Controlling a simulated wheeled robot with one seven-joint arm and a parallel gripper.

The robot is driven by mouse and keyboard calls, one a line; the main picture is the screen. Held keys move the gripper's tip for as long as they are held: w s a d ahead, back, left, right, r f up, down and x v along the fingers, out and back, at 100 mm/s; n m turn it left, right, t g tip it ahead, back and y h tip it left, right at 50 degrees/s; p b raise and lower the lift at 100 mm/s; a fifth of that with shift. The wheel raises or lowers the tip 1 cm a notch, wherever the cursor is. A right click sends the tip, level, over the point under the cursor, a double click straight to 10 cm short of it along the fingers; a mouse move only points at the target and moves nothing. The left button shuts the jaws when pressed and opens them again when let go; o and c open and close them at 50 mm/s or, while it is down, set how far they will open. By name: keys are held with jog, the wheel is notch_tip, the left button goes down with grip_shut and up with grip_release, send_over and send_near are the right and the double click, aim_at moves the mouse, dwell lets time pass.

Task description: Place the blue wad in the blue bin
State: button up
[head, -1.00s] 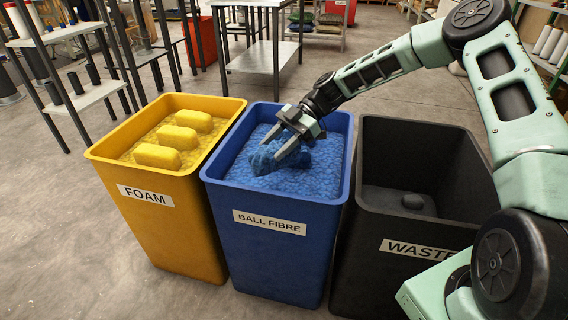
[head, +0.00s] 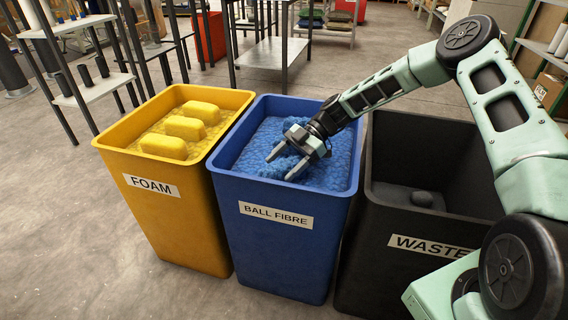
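The blue bin (head: 282,240), labelled BALL FIBRE, stands between the yellow and black bins. It is filled with blue fibre to a little below its rim. My gripper (head: 278,170) is over the bin opening, pointing down and left. Its two fingers are apart and look open. A blue wad (head: 285,162) shows between and below the fingers, low against the fibre. Its edges blend with the fibre, so I cannot tell its full outline. Another raised blue lump (head: 296,123) shows behind the gripper, partly hidden by it.
The yellow FOAM bin (head: 165,225), with several yellow blocks, stands at left. The black WASTE bin (head: 385,270) stands at right, under my arm, with a dark lump (head: 422,198) inside. Shelves (head: 90,85) and a metal table (head: 270,55) are behind. Open floor lies at front left.

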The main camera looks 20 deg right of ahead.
jog(key=p+v, duration=0.1)
jog(key=v, duration=0.6)
jog(key=shift+r, duration=0.15)
jog(key=shift+s+a+r, duration=0.15)
jog(key=shift+a+r, duration=0.05)
jog(key=shift+a, duration=0.05)
jog(key=s+a+r+m+g+h, duration=0.1)
jog(key=s+a+r+m+h, duration=0.45)
jog(key=s+a, duration=0.75)
jog(key=s+r+m+t+h, duration=0.2)
jog(key=s+r+m, duration=0.1)
jog(key=s, duration=0.7)
jog(key=s+r+m+t+h, duration=0.2)
jog(key=s+m, duration=0.3)
jog(key=s, duration=0.6)
jog(key=shift+s+d+r+h, duration=0.2)
jog(key=shift+d+r+h, duration=0.15)
jog(key=shift+r+h, duration=0.5)
